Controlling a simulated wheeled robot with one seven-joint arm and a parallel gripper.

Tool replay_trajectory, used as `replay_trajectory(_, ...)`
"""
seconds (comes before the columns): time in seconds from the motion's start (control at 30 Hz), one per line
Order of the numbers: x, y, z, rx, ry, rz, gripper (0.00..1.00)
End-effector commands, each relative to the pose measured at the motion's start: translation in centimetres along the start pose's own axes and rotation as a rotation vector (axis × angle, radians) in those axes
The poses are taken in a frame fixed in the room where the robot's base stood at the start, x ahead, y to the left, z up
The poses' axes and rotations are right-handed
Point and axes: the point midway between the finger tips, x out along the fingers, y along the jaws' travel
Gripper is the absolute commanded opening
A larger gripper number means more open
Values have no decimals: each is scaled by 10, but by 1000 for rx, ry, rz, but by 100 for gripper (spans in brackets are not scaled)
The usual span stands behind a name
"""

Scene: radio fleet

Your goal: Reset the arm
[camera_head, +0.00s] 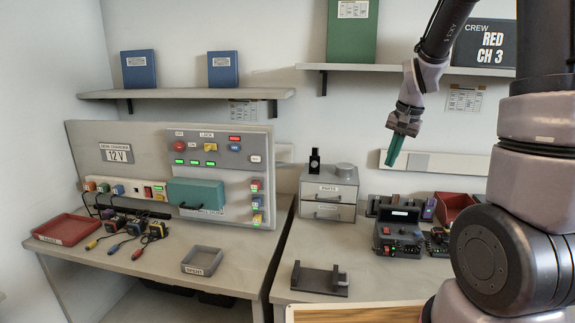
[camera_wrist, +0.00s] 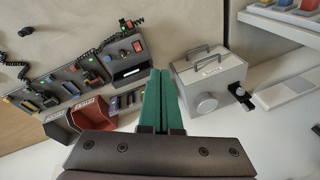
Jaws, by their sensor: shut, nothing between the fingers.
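My gripper (camera_head: 394,150) is raised in the air at the upper right of the head view, in front of the back wall and above the right-hand desk. Its green fingers point down and are shut together with nothing between them. In the wrist view the green fingers (camera_wrist: 158,100) lie side by side, closed, with the desk below them. My arm bends down from the upper right to the gripper. It touches nothing that I can see.
Below stand a grey drawer cabinet (camera_head: 328,193), a black device with red buttons (camera_head: 397,236) and a red bin (camera_head: 452,207). A dark holder (camera_head: 320,279) lies at the front. A charger panel (camera_head: 168,165) stands left. A shelf (camera_head: 400,69) runs behind my arm.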

Motion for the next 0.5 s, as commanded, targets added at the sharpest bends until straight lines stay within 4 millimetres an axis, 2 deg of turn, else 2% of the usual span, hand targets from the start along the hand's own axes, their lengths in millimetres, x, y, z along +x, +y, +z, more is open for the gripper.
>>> replay_trajectory(0.03,-25,-2,9,-15,24,-32,0)
replay_trajectory(0.2,-90,-2,44,-79,88,-109,0)
replay_trajectory(0.4,-150,8,92,-160,176,-182,0)
replay_trajectory(0.5,-173,16,117,-197,222,-210,0)
